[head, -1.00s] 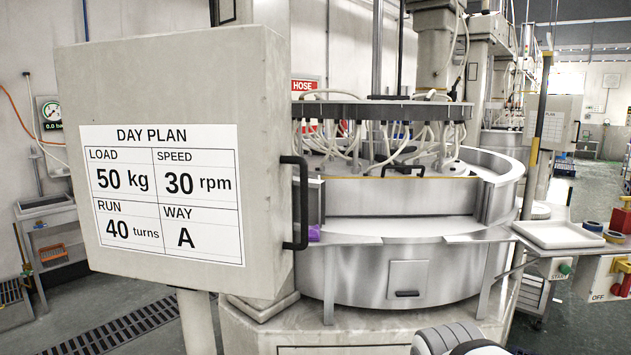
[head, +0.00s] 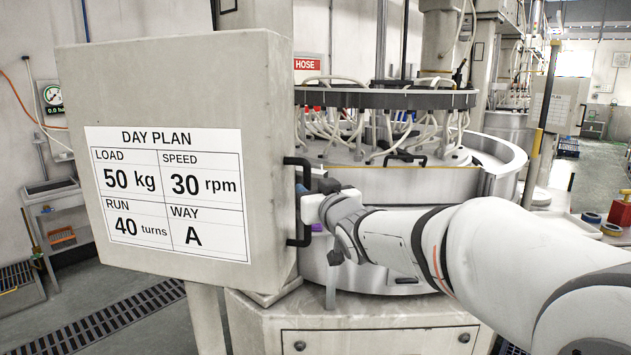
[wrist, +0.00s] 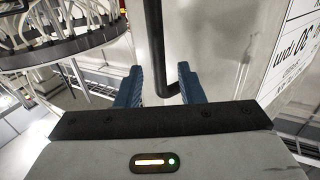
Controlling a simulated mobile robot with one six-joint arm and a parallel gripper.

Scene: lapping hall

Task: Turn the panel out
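The panel (head: 165,90) is a big pale grey box with a DAY PLAN sheet (head: 170,195) on its front. A black bar handle (head: 291,163) stands upright on its right edge. My gripper (head: 305,190) is at this handle, reaching in from the right. In the wrist view, the two blue fingers of my gripper (wrist: 156,88) are apart, with the black handle (wrist: 155,45) running between them. Gaps show on both sides of the bar, so the fingers are not closed on it.
Behind the panel stands a round steel lapping machine (head: 400,180) with a ring of hoses (head: 390,98). My arm crosses in front of it. A drain grate (head: 100,325) runs along the floor at left. A side shelf (head: 50,190) stands by the left wall.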

